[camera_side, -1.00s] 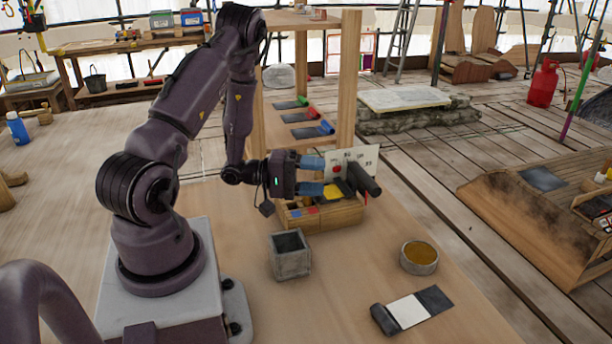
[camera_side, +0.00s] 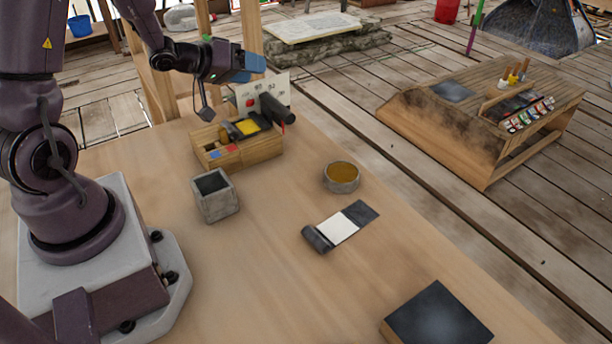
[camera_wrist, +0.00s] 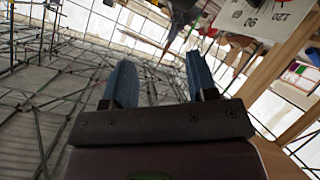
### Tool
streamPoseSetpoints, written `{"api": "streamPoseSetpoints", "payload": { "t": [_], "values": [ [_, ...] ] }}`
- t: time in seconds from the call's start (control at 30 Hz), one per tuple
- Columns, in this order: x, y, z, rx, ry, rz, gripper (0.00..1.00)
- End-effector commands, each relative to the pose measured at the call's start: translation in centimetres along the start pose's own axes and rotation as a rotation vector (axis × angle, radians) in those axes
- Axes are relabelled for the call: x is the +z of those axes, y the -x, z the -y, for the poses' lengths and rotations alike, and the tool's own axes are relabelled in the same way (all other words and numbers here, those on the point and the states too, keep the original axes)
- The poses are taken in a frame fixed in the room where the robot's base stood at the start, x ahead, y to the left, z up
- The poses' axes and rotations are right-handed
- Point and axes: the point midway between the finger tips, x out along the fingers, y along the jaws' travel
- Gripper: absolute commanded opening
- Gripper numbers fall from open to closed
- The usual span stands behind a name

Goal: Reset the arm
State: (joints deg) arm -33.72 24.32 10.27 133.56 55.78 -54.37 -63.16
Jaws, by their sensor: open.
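My gripper (camera_side: 250,66) is raised at the back of the table, above and behind the wooden box (camera_side: 240,153) with the black roller and the white marked card (camera_side: 262,92). In the wrist view, its two blue fingers (camera_wrist: 160,85) stand apart with nothing between them. The card also shows at the top right of the wrist view (camera_wrist: 262,18). In the side view the fingers overlap, so the gap is hidden there.
A grey square pot (camera_side: 215,197), a round tin with amber contents (camera_side: 341,177), a dark-and-white strip (camera_side: 340,228) and a dark slab (camera_side: 438,318) sit on the table. A wooden shelf post stands behind my gripper.

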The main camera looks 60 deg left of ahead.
Motion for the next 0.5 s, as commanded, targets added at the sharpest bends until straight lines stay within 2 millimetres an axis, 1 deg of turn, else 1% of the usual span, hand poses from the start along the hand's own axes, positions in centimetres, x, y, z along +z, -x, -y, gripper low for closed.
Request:
{"api": "streamPoseSetpoints", "payload": {
  "t": [0.03,0.1,0.17,0.2,0.27,0.3,0.37,0.4,0.47,0.5],
  "values": [
    [-1.3,0.3,-1.9,-0.055,-0.087,-0.02,0.53],
    [-2.6,1.0,-3.6,-0.15,-0.185,-0.03,0.53],
    [-3.2,2.0,-5.3,-0.223,-0.255,-0.026,0.53],
    [-3.5,2.8,-6.4,-0.266,-0.295,-0.016,0.53],
    [-3.5,4.2,-8.0,-0.324,-0.345,0.01,0.53],
    [-3.2,5.2,-9.1,-0.354,-0.375,0.035,0.53],
    [-2.5,7.0,-10.7,-0.39,-0.412,0.085,0.53],
    [-1.8,8.2,-11.8,-0.404,-0.435,0.125,0.53],
    [-0.4,10.2,-13.3,-0.412,-0.469,0.197,0.53],
    [0.6,11.6,-14.3,-0.407,-0.49,0.249,0.53]
  ]
}}
